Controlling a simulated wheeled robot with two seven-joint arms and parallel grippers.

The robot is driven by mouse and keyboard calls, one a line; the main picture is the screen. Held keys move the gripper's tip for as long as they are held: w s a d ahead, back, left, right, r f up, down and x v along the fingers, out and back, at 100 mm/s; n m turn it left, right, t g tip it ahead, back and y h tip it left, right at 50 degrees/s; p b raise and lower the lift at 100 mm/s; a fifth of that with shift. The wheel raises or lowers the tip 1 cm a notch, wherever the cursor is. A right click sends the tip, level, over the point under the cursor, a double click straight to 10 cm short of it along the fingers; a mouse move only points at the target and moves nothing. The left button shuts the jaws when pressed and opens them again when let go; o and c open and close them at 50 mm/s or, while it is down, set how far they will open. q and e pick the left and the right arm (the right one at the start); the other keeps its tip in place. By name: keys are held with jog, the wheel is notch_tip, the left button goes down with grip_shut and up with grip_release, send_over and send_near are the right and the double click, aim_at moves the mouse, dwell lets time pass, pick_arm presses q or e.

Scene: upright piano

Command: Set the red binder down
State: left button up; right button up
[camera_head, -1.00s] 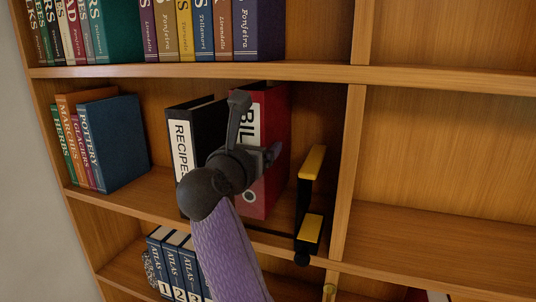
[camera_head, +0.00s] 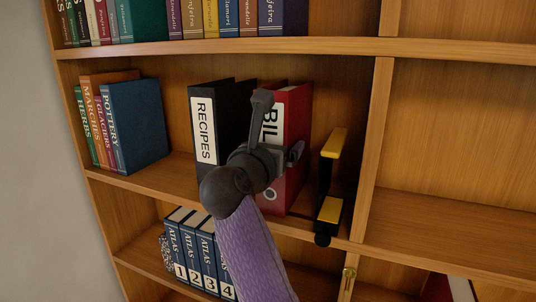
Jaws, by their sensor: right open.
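The red binder (camera_head: 294,115) stands upright on the middle shelf, its label partly covered by my gripper. The black binder (camera_head: 205,95) labelled RECIPES stands to its left. My right gripper (camera_head: 280,124) is in front of the red binder's spine, with its dark fingers apart and nothing between them that I can make out. I cannot tell whether a finger touches the binder. My left gripper is not in view.
Several books (camera_head: 138,125) stand at the left of this shelf, with a gap before the binders. The compartment right of the divider (camera_head: 460,150) looks empty.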

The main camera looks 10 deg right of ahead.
jog(key=b+v, duration=0.3)
jog(key=v, duration=0.8)
jog(key=shift+s+a, duration=0.2)
jog(key=shift+s, duration=0.05)
